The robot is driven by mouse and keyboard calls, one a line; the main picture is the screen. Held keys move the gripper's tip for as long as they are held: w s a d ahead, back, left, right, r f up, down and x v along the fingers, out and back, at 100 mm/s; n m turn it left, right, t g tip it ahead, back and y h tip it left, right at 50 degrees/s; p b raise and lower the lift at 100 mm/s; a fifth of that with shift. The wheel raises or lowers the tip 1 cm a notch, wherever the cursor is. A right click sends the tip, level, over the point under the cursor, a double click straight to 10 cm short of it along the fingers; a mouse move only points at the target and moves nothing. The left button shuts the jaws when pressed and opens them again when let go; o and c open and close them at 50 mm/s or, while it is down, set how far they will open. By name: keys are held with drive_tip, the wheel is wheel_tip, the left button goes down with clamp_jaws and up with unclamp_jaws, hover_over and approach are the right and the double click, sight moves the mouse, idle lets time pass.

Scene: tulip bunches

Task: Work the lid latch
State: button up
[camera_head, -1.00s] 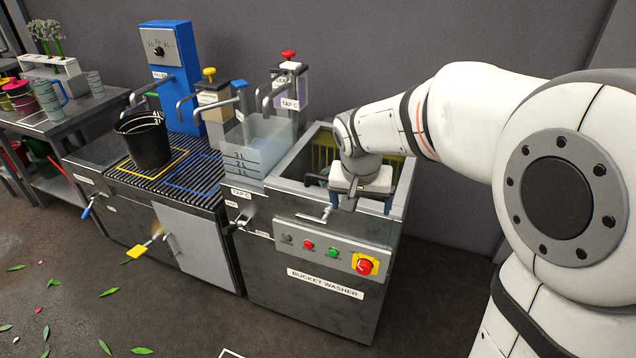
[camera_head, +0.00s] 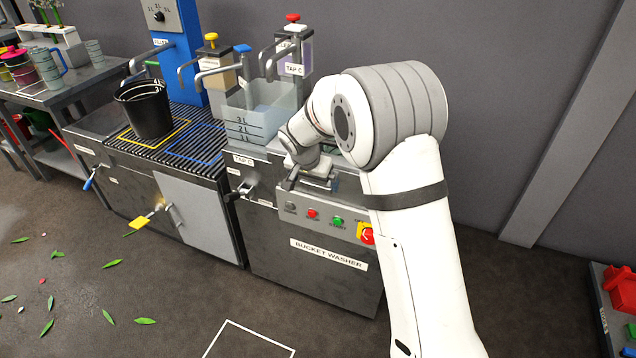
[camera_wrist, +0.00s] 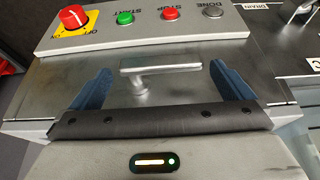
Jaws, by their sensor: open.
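In the wrist view, my gripper (camera_wrist: 160,78) is open, with one blue-grey finger on each side of the latch and a gap to both. The fingers do not touch the latch in this view. In the head view, my gripper (camera_head: 305,182) is low over the washer's front edge, and my arm hides most of the washer's top.
The button panel (camera_wrist: 145,22) has a red knob (camera_wrist: 73,17) on yellow, a green START button (camera_wrist: 125,18) and a red STOP button (camera_wrist: 170,14). A clear measuring tank (camera_head: 258,120) stands left of my gripper. A black bucket (camera_head: 146,110) is on the grate.

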drive_tip(key=shift+w+d+f, duration=0.1)
drive_tip(key=shift+w+f, duration=0.2)
drive_tip(key=shift+f, duration=0.3)
